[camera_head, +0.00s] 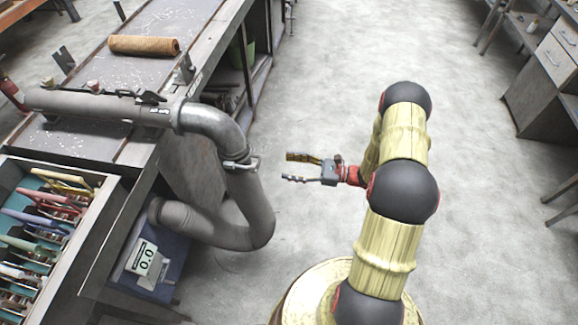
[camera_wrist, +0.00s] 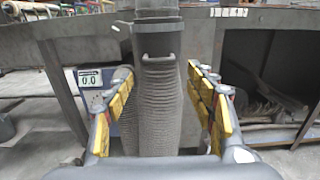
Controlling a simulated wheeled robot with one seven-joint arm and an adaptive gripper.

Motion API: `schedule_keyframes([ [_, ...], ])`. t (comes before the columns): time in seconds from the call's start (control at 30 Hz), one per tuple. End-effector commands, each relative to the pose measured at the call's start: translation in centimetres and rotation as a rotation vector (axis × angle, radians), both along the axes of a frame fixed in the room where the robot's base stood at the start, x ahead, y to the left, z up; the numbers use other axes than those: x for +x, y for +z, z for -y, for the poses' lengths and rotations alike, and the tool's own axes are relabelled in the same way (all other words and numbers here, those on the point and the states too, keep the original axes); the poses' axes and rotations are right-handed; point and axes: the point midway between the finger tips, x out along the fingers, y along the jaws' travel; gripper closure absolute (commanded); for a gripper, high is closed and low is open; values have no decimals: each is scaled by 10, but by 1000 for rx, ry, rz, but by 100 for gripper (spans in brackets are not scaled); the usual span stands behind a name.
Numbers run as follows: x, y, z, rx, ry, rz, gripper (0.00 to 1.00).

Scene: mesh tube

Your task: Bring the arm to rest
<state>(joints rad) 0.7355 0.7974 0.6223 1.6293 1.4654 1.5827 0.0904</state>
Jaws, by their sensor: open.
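My arm is bent in front of my body in the head view. My gripper (camera_head: 288,168) extends to the left from its end, over open floor, and points at the bench side. It is open, with nothing between its fingers. In the wrist view my gripper (camera_wrist: 165,95) shows two yellow-padded fingers spread wide apart. A grey ribbed hose (camera_wrist: 160,105) stands upright beyond them. In the head view a clear gap separates the fingertips from the bent grey pipe (camera_head: 248,190).
A workbench (camera_head: 85,140) stands at the left with a rolled brown tube (camera_head: 144,45) on top. A drawer of coloured tools (camera_head: 110,195) is at lower left. A display box reading 0.0 (camera_head: 146,260) sits by the pipe. The floor (camera_head: 340,70) is clear; a cabinet (camera_head: 548,85) stands right.

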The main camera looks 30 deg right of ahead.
Motion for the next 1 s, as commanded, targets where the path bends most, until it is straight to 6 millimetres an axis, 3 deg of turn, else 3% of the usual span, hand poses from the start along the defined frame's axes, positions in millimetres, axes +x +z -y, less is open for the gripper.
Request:
schedule_keyframes([
  [0.3, 0, -1, 0, -4, 0, 1, 45],
  [0.43, -9, -15, -6, -50, 36, -24, 45],
  [0.67, -69, -37, -40, -147, 230, -98, 45],
  [0.8, -105, -24, -50, -271, 389, -91, 45],
  [1.0, -142, 6, -55, -472, 609, -36, 45],
])
